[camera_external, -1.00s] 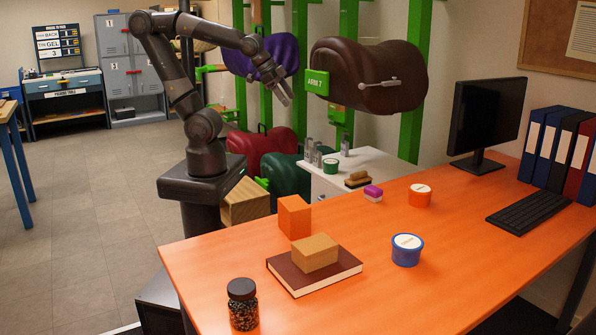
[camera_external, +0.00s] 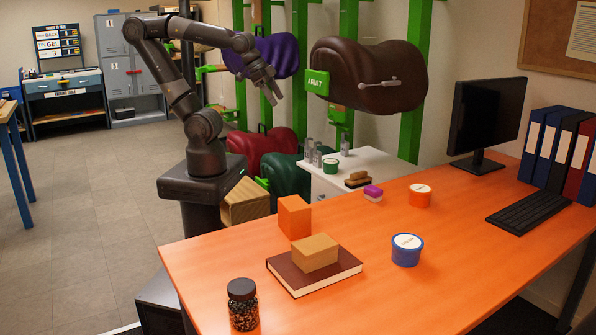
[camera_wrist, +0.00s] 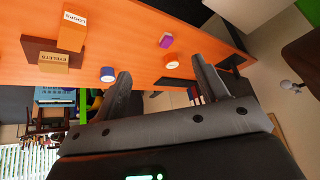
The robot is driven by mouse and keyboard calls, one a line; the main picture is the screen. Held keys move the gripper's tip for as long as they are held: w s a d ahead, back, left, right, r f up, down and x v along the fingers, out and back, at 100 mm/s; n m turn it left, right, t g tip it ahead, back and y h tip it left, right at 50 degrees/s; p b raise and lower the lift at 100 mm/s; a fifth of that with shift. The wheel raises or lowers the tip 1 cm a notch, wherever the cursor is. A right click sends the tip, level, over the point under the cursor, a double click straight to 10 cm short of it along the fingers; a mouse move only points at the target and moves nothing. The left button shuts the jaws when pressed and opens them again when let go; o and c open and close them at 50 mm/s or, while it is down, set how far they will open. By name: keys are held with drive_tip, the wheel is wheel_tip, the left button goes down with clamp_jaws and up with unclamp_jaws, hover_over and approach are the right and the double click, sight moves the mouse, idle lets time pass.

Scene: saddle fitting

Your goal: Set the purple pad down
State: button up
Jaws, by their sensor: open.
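I cannot tell which of the two the purple pad is. My gripper (camera_external: 275,99) is open and empty, in the air in front of the rack. In the wrist view its two fingers (camera_wrist: 163,85) stand wide apart with nothing between them.
On the desk are an orange box (camera_external: 294,216), a tan box (camera_external: 315,252) on a dark book, a jar (camera_external: 242,304), a blue tub (camera_external: 406,250) and an orange tub (camera_external: 420,195). A white stand (camera_external: 375,163) with small items and a brown saddle (camera_external: 370,75) are behind.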

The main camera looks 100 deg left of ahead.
drive_tip(key=w+a+f+m+t, duration=0.1)
drive_tip(key=w+a+f, duration=0.2)
drive_tip(key=w, duration=0.5)
drive_tip(key=w+a+f+m+t+y, duration=0.1)
drive_tip(key=w+a+f+m, duration=0.2)
drive_tip(key=w, duration=0.5)
drive_tip(key=w+a+f+t, duration=0.1)
drive_tip(key=w+a+f, duration=0.25)
drive_tip(key=w, duration=0.45)
drive_tip(key=w+f+m+t+h, duration=0.1)
drive_tip(key=w+f+m+h, duration=0.15)
drive_tip(key=w+f, duration=0.5)
drive_tip(key=m+h, duration=0.2)
drive_tip(key=h, duration=0.5)
approach(380, 197)
drive_tip(key=v, duration=0.2)
drive_tip(key=shift+s+a+n, duration=0.25)
drive_tip(key=shift+a, duration=0.1)
drive_tip(key=shift+s+d+f+h, duration=0.25)
drive_tip(key=shift+f+h, duration=0.1)
drive_tip(key=shift+h, duration=0.2)
drive_tip(key=shift+w+d+f, duration=0.1)
drive_tip(key=shift+w+d, duration=0.05)
drive_tip(key=shift+w, duration=0.05)
drive_tip(key=x, duration=1)
drive_tip(key=shift+w+a, duration=0.2)
drive_tip(key=shift+w, duration=0.25)
